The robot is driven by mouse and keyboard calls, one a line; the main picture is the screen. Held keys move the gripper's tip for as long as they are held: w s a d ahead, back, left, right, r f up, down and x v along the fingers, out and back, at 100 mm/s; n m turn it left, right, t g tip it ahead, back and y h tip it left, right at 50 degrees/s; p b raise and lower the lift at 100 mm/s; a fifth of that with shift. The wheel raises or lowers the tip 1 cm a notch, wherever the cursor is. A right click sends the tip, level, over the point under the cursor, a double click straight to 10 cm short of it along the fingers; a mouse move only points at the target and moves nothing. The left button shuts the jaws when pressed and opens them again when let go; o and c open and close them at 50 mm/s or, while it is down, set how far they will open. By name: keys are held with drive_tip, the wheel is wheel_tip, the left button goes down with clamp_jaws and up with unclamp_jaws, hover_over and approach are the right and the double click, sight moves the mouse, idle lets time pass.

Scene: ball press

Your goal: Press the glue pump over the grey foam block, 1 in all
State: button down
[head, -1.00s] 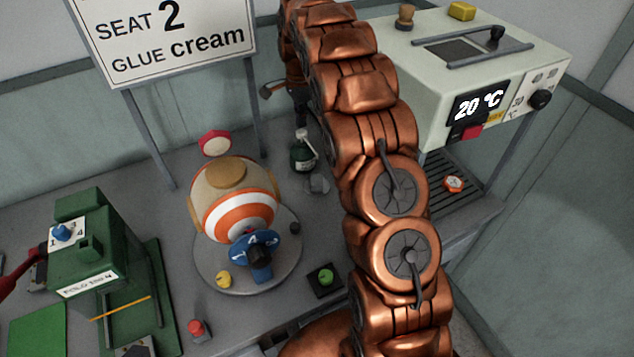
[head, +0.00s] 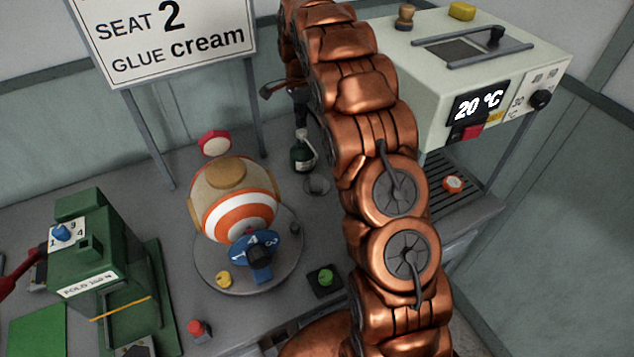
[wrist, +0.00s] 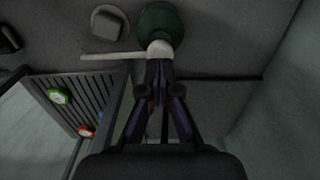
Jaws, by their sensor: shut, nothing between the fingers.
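The glue pump (head: 302,157) is a dark green bottle with a white head, upright on the bench at the back middle. In the wrist view the pump's white head (wrist: 159,47) sits over the green body, its pale spout pointing left. The grey foam block (wrist: 107,28) lies on a round dish near the spout's end; in the head view this spot is small and unclear. My gripper (wrist: 160,78) is shut and empty. Its tips are at the pump head in the wrist view; whether they touch it I cannot tell.
A striped ball (head: 236,200) on a round plate stands left of the pump, with a green machine (head: 90,245) farther left. A sign (head: 170,40) stands behind.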

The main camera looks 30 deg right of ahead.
sight(301, 131)
drive_tip(key=shift+f, duration=0.2)
drive_tip(key=shift+f, duration=0.35)
drive_tip(key=shift+f+b, duration=0.6)
drive_tip(key=shift+f, duration=0.65)
drive_tip(key=shift+r, duration=1.75)
wheel_tip(301, 131, up, 6)
drive_tip(key=shift+p, duration=0.3)
